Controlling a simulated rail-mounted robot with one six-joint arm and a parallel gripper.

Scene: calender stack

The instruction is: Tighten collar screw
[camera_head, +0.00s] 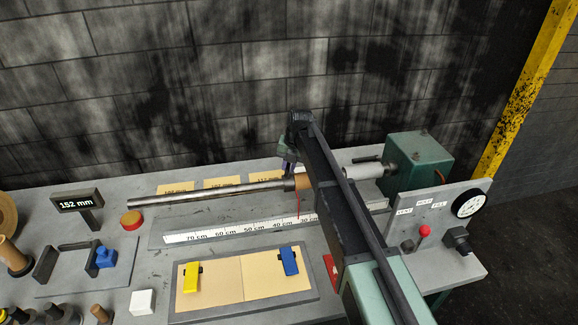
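A grey metal shaft (205,194) runs level above the bench towards the green housing (420,163) at the right. A brown sleeve (302,181) sits on it near my arm. A pale grey cylinder (362,170) shows right of my arm, before the housing, with a dark lever above it. The collar screw cannot be made out; my arm covers part of the shaft line. My gripper (287,163) is beside the arm's far end, just above the shaft near the brown sleeve. Its fingers are small, dark and partly hidden, so their opening is unclear.
A white ruler (240,229) lies in front of the shaft. A framed board (245,284) holds yellow (192,277) and blue (289,261) clips. A control panel (440,217) with gauge and red knob stands right. A "152 mm" display (76,202) stands left.

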